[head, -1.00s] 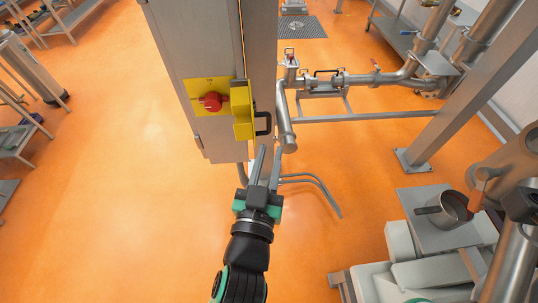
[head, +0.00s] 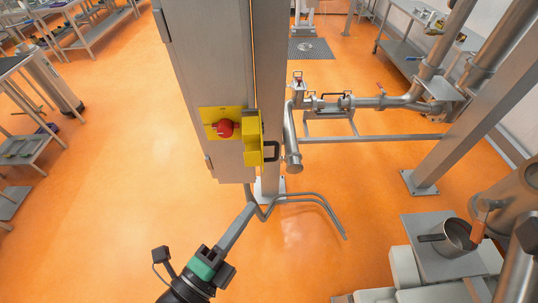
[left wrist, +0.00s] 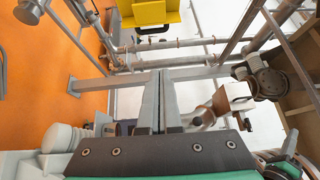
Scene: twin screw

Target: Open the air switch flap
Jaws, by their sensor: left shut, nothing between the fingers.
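The air switch is a yellow plate (head: 208,115) with a red knob (head: 223,128) on the front of a tall grey cabinet. The yellow flap (head: 253,139) stands out at the plate's right side, leaving the knob uncovered. A black handle (head: 272,151) shows beside it. The flap (left wrist: 150,12) is cut off at the top of the left wrist view, with the black handle (left wrist: 152,30) below it. My left gripper (head: 250,208) is shut and empty, below the flap and apart from it. Its two fingers (left wrist: 160,75) lie together in the left wrist view. My right gripper is not visible.
The cabinet (head: 205,60) rises above my left gripper. Bent grey tubing (head: 320,205) lies close to its right. Pipes (head: 360,102) and a slanted steel post (head: 450,140) stand farther right. A pot (head: 455,237) sits on a grey plate. Orange floor (head: 110,190) is clear at left.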

